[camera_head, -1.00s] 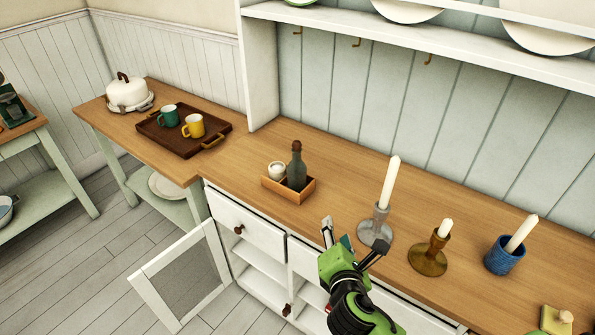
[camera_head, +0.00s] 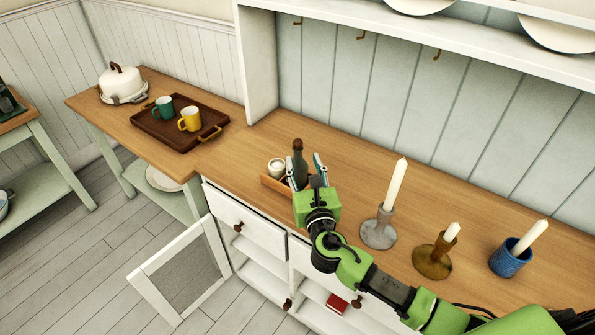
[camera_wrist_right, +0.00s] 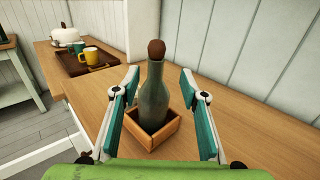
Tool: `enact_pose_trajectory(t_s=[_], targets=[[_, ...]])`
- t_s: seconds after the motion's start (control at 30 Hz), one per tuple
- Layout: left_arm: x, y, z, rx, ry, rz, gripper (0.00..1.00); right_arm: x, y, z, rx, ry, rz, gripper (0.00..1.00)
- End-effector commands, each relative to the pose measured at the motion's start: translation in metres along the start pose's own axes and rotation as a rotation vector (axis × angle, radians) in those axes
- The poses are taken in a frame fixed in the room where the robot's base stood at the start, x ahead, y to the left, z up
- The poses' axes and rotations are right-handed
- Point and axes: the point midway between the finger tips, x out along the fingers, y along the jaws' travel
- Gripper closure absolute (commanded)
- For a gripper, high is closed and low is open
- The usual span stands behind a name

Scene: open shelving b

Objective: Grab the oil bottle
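The oil bottle (camera_head: 299,164) is dark green glass with a brown stopper. It stands upright in a small wooden box (camera_head: 273,184) on the counter, beside a small white jar (camera_head: 277,168). My right gripper (camera_head: 305,174) is at the box, in front of the bottle. In the right wrist view the bottle (camera_wrist_right: 154,98) stands between the two spread fingers of the gripper (camera_wrist_right: 157,108), with a gap visible on each side. The white jar is hidden in that view. My left gripper is not in view.
Candle holders in grey (camera_head: 379,232), brass (camera_head: 433,261) and blue (camera_head: 507,262) stand to the right on the counter. A tray (camera_head: 153,127) with two mugs lies at the left. A cabinet door (camera_head: 139,285) hangs open below. The shelf (camera_head: 400,40) runs above.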

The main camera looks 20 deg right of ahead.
Motion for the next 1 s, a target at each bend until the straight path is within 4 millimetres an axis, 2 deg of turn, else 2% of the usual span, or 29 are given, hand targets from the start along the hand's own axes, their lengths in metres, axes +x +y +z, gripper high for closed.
enact_pose_trajectory(t_s=[0.17,0.5,0.8,0.83,0.97,1.0], targets=[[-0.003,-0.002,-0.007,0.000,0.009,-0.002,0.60,0.011,0.002,0.000,0.000,0.000,-0.002,0.60],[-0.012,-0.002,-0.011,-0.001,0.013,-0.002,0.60,0.050,0.008,-0.004,0.001,0.001,-0.001,0.60],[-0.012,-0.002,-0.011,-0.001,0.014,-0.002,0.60,0.054,0.008,-0.005,0.001,0.001,0.000,0.60],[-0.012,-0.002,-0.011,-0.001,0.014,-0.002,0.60,0.054,0.008,-0.005,0.001,0.001,0.000,0.63],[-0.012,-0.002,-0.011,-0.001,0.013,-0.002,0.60,0.054,0.008,-0.005,0.001,0.001,0.000,0.96],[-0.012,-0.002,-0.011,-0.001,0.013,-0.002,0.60,0.054,0.008,-0.005,0.001,0.001,0.000,1.00]])
